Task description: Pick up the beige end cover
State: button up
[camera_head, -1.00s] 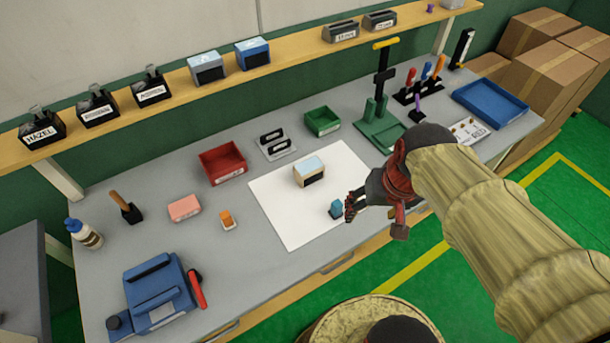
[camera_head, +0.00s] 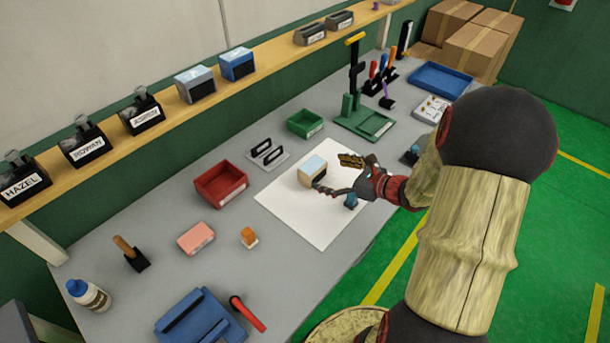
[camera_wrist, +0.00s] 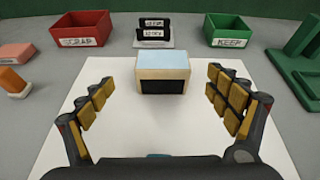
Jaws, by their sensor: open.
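A small box-like piece with beige sides, a pale blue top and a dark front face (camera_head: 311,173) stands upright on the white mat (camera_head: 318,232). It is the only beige piece I see there, and I take it for the beige end cover. In the wrist view the beige piece (camera_wrist: 163,72) stands straight ahead, centred between my finger tips. My gripper (camera_head: 331,172) is open and empty, its fingers spread wide on either side, just short of the piece. I cannot tell whether either finger touches it.
Behind the mat are a black-slotted holder (camera_head: 268,153), a red SCRAP bin (camera_head: 220,184) and a green KEEP bin (camera_head: 305,123). An orange piece (camera_head: 249,237) and a pink block (camera_head: 196,238) stand to the left.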

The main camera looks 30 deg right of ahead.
aim_at(315, 166)
jog(key=shift+w+d+m, duration=0.15)
jog(key=shift+m, duration=0.15)
jog(key=shift+w+f, duration=0.1)
jog(key=shift+w, duration=0.15)
jog(key=shift+b+x, duration=0.45)
jog(key=shift+x, duration=0.55)
jog(key=x, duration=0.1)
jog(key=b+x, duration=0.1)
jog(key=x, duration=0.1)
jog(key=b+x, duration=0.1)
jog(key=x, duration=0.1)
jog(key=shift+w+r, duration=0.15)
jog(key=shift+r, duration=0.1)
jog(key=shift+c, duration=0.9)
jog(key=c, duration=1.1)
jog(key=shift+c, duration=0.2)
